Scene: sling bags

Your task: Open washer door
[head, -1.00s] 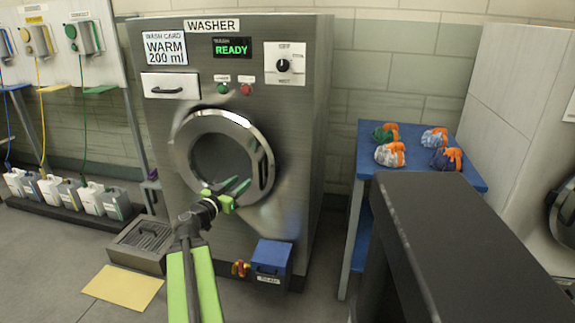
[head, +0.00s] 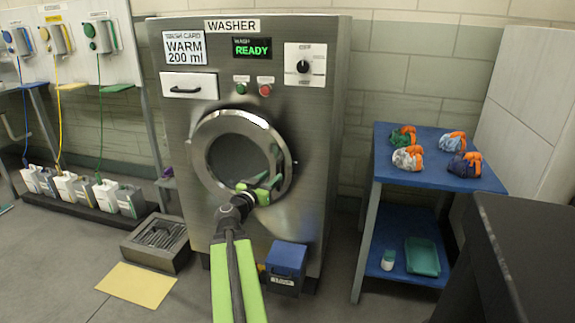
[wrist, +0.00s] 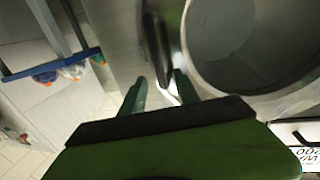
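The washer (head: 270,110) stands at the middle of the head view, with its round door (head: 205,133) looking closed. A dark upright handle (head: 277,158) is on the door's right side. My gripper (head: 263,184) is in front of the door's lower right part, near the handle's lower end. In the wrist view, the two green fingers (wrist: 160,90) are apart, with the dark handle (wrist: 152,45) ahead of the gap. The round door also shows in the wrist view (wrist: 245,45). I cannot tell whether a finger touches the handle or door.
A blue shelf table (head: 470,182) with several sling bags stands to the right. A blue box (head: 287,262) is at the washer's lower front. A floor drain box (head: 155,240) and yellow mat (head: 137,284) lie at the left. Open floor is in front.

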